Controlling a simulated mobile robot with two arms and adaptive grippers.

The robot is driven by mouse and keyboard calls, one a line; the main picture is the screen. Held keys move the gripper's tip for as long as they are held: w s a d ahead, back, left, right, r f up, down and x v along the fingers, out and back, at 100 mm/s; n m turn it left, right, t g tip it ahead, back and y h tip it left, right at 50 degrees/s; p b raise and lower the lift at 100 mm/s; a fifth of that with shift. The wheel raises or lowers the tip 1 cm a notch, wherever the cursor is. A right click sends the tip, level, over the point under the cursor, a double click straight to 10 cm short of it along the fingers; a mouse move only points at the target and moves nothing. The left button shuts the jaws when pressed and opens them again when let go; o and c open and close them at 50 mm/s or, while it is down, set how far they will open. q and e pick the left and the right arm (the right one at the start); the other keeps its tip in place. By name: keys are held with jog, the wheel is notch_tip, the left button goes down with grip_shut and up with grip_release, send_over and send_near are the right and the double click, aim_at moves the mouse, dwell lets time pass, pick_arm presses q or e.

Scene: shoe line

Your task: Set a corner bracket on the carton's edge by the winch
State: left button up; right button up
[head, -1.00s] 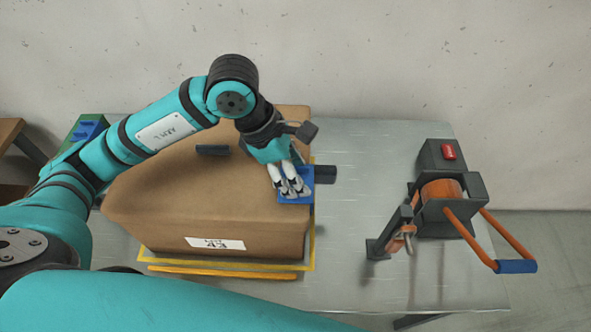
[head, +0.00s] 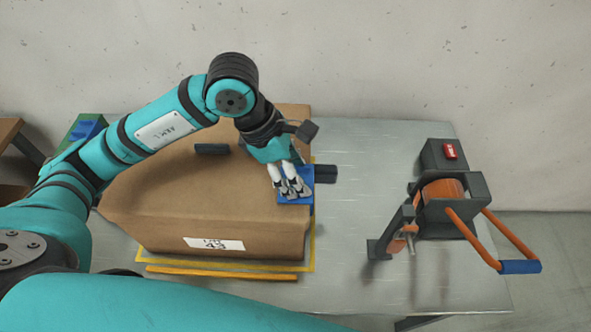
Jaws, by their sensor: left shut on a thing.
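A large brown carton (head: 200,205) with a white label stands on the grey metal table. My left gripper (head: 293,188) is over the carton's right edge, the side facing the winch, and is shut on a blue corner bracket (head: 297,200). The bracket lies at that edge, with one part on the top and one down the side; the fingers hide some of it, and I cannot tell whether it sits fully flush. The winch (head: 450,200), with an orange drum and a blue-gripped handle, stands apart to the right. My right gripper is not in view.
A green bin (head: 88,128) with blue pieces stands at the back left, partly behind my arm. A dark bar (head: 212,149) lies on the carton top and another dark piece (head: 326,173) is just right of the bracket. Table between carton and winch (head: 350,220) is mostly clear.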

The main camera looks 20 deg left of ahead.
pick_arm(q)
jog(key=shift+f+b, duration=0.1)
jog(key=shift+b, duration=0.4)
dwell(0.3)
dwell(0.4)
jog(key=o, duration=1.6)
jog(key=shift+o, duration=0.2)
notch_tip(320, 180, up, 7)
jog(key=p, duration=0.3)
jog(key=shift+p, duration=0.35)
